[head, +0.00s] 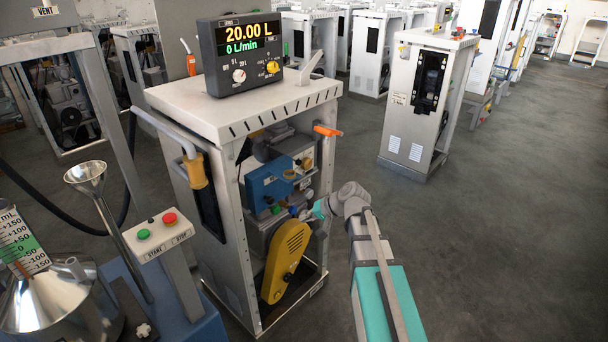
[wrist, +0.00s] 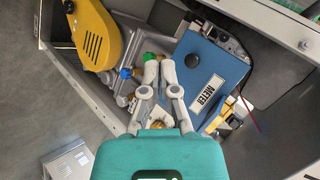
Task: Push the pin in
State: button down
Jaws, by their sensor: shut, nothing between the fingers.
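My gripper (wrist: 159,66) is shut and empty, its two grey fingers close together inside the open dispenser frame. In the head view my gripper (head: 306,214) reaches in from the right at the frame's lower half. Whether the fingertips touch anything is unclear.
The yellow belt guard (head: 287,261) is low in the frame; it also shows in the wrist view (wrist: 97,36). The cabinet's metal posts stand around the opening. An orange nozzle (head: 328,131) juts from the upper right post. The floor on the right (head: 500,240) is clear.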

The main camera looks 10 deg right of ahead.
aim_at(300, 163)
jog(key=w+d+r+m+t+y+b, duration=0.2)
jog(key=w+d+m+t+b, duration=0.5)
jog(key=w+d, duration=0.5)
jog(key=shift+w+d+r+t+b, duration=0.35)
jog(key=shift+w+t+b, duration=0.5)
jog(key=shift+t, duration=0.25)
jog(key=shift+w+a, duration=0.1)
jog(key=x, duration=1.3)
jog(key=shift+w+a, duration=0.2)
jog(key=shift+a, duration=0.15)
jog(key=shift+x, duration=1.2)
jog(key=shift+r, duration=0.2)
jog(key=shift+d, duration=0.1)
